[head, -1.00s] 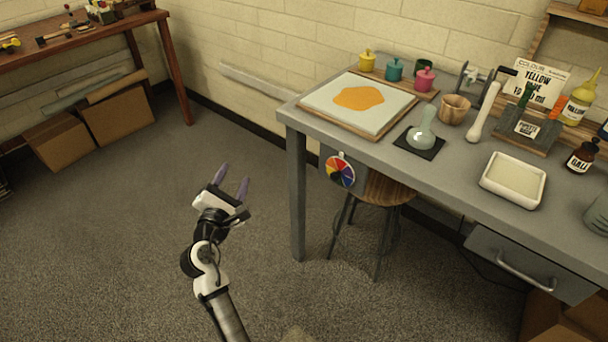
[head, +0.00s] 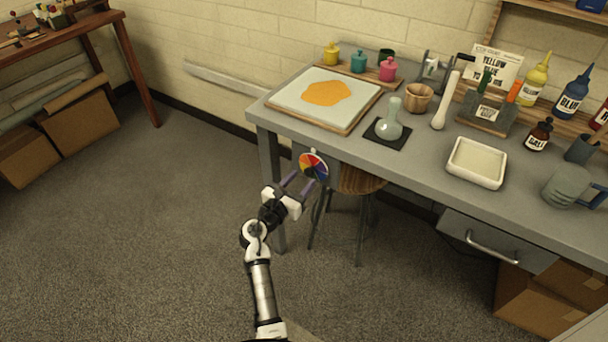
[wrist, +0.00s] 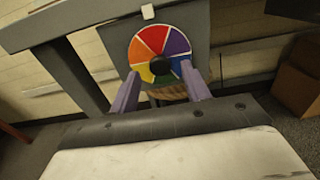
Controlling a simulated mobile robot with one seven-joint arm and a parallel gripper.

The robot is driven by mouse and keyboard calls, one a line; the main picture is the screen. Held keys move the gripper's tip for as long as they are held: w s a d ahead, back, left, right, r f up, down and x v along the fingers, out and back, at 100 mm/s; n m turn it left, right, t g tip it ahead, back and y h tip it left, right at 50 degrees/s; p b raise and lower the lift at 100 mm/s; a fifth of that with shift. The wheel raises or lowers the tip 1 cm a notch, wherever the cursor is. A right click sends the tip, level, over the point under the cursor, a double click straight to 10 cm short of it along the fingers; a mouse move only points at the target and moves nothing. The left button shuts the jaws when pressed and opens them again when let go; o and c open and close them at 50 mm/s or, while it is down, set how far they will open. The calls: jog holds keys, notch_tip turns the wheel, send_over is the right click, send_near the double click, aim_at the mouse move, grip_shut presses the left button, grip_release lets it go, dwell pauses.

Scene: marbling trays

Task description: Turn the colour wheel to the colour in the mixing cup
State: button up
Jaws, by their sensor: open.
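The colour wheel (head: 314,165) hangs on a grey panel at the table's left front. In the wrist view, the wheel (wrist: 150,40) shows red at the top, under a small white marker (wrist: 148,11). Orange and yellow are on its left, purple and blue on its right, green at the bottom. My gripper (head: 301,184) is open in front of the wheel. In the wrist view, its purple fingers (wrist: 160,72) are on either side of the black hub (wrist: 161,66); I cannot tell whether they touch. I cannot tell which vessel is the mixing cup.
A stool (head: 362,180) stands under the table.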

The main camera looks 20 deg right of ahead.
aim_at(311, 170)
jog(key=shift+x, duration=1.2)
jog(key=c, duration=1)
jog(key=shift+o, duration=0.2)
jog(key=shift+a, duration=0.1)
